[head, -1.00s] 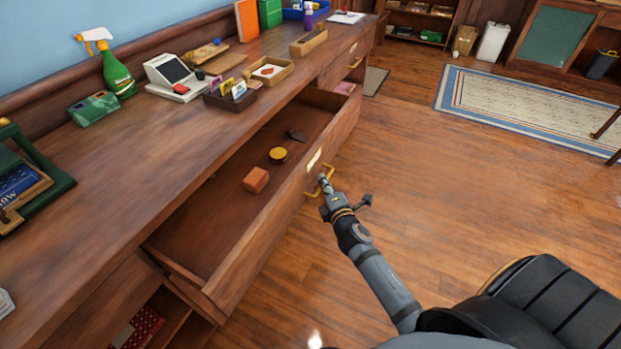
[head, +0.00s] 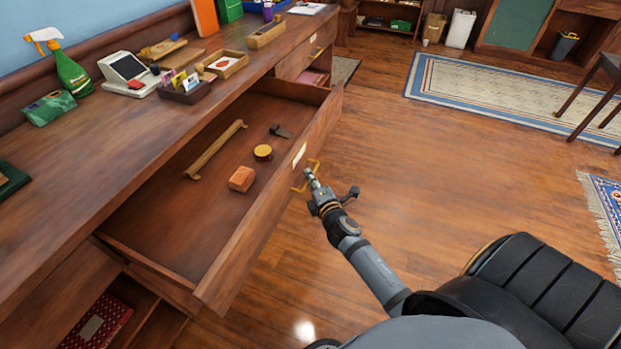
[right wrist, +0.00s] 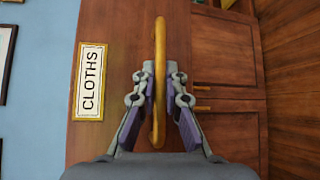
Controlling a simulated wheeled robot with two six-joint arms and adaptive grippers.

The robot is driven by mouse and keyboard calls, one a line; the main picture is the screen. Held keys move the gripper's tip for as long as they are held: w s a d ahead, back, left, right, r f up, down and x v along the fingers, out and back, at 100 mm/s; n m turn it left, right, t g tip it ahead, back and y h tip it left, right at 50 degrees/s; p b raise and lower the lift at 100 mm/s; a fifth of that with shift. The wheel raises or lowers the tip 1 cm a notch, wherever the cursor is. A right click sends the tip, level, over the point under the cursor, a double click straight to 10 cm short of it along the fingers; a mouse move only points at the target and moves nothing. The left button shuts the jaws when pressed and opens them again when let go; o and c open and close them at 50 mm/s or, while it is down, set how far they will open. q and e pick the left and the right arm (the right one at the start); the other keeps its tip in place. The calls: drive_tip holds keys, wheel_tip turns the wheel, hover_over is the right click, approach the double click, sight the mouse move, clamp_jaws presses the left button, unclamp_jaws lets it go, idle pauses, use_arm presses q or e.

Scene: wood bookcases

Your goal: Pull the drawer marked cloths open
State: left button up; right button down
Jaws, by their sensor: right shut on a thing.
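The drawer marked cloths (head: 240,225) stands well open from the long wooden counter. Its label reads CLOTHS in the right wrist view (right wrist: 90,80). My right gripper (head: 309,175) is at the drawer's brass handle (head: 314,165). In the right wrist view the handle (right wrist: 160,45) runs upright between the fingers (right wrist: 160,98), which are shut on it. Inside the drawer lie an orange-brown block (head: 242,179), a round yellow-topped tin (head: 263,152), a dark small object (head: 280,131) and a long wooden bar (head: 215,150). My left gripper is out of view.
The counter top (head: 90,150) carries a spray bottle (head: 70,70), a card reader (head: 128,70) and small trays. An open shelf with a red patterned item (head: 95,325) is below at left. The wooden floor (head: 430,170) right of the drawer is clear up to a rug (head: 480,95).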

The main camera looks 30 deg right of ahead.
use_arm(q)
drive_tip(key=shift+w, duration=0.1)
use_arm(e)
drive_tip(key=c, duration=1.4)
unclamp_jaws()
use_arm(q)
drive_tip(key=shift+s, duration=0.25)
use_arm(e)
drive_tip(key=s+a+r, duration=0.1)
drive_tip(key=s, duration=1)
drive_tip(key=shift+s+a+r, duration=0.3)
drive_tip(key=shift+s, duration=0.1)
drive_tip(key=shift+f, duration=0.1)
